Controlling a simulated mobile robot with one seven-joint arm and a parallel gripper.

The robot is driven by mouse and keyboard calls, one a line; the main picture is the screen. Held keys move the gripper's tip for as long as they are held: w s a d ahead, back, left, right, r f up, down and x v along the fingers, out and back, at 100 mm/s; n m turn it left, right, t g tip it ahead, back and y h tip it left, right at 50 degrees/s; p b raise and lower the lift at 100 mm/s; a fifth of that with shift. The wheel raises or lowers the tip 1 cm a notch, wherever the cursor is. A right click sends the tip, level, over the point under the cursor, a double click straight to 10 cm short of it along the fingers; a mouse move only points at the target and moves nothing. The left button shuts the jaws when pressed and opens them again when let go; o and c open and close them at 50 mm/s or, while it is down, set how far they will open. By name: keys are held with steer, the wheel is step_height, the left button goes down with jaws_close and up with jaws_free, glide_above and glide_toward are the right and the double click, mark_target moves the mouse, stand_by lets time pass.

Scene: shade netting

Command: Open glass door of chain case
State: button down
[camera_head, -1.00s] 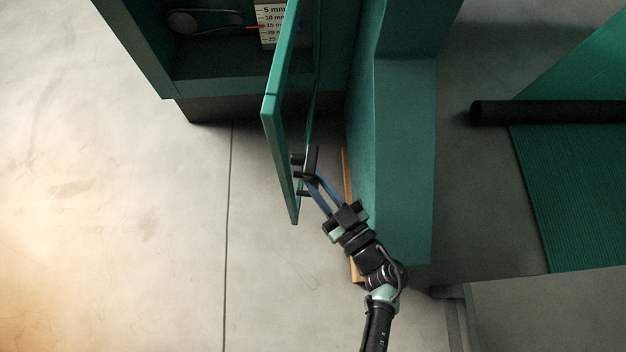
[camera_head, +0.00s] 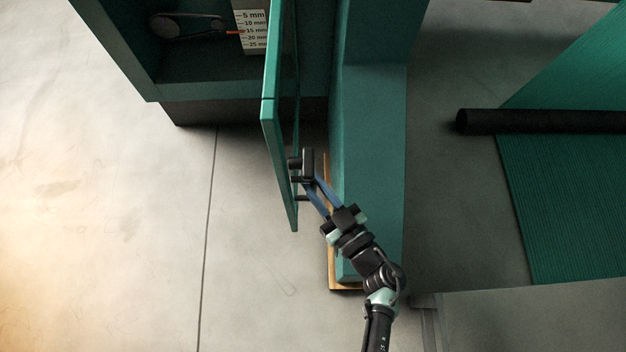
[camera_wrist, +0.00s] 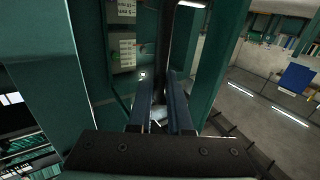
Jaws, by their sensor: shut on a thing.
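The chain case (camera_head: 150,88) is a dark green cabinet at the upper left of the head view. Its green-framed glass door (camera_head: 271,140) stands swung well out, nearly edge-on to the head camera. A black handle (camera_head: 308,163) sits on the door's right-hand face. My gripper (camera_head: 311,184) is shut on the handle, with blue fingers reaching up from the lower right. In the wrist view the two blue fingers (camera_wrist: 161,105) reach toward the dark handle bar (camera_wrist: 184,45). The exact contact at the fingertips is partly hidden.
Inside the case are a dark chain-like loop (camera_head: 187,25) and a white millimetre scale (camera_head: 252,32). A teal upright panel (camera_head: 372,170) stands close to the right of my arm. A black roll (camera_head: 540,121) lies on green netting (camera_head: 570,200). Floor left of the door is clear.

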steer(key=c, duration=0.8)
jaws_free()
steer(key=shift+w, duration=0.15)
steer(key=shift+c, duration=0.2)
steer(key=p+v, duration=0.1)
steer(key=v, duration=1.2)
steer(key=shift+a, duration=0.1)
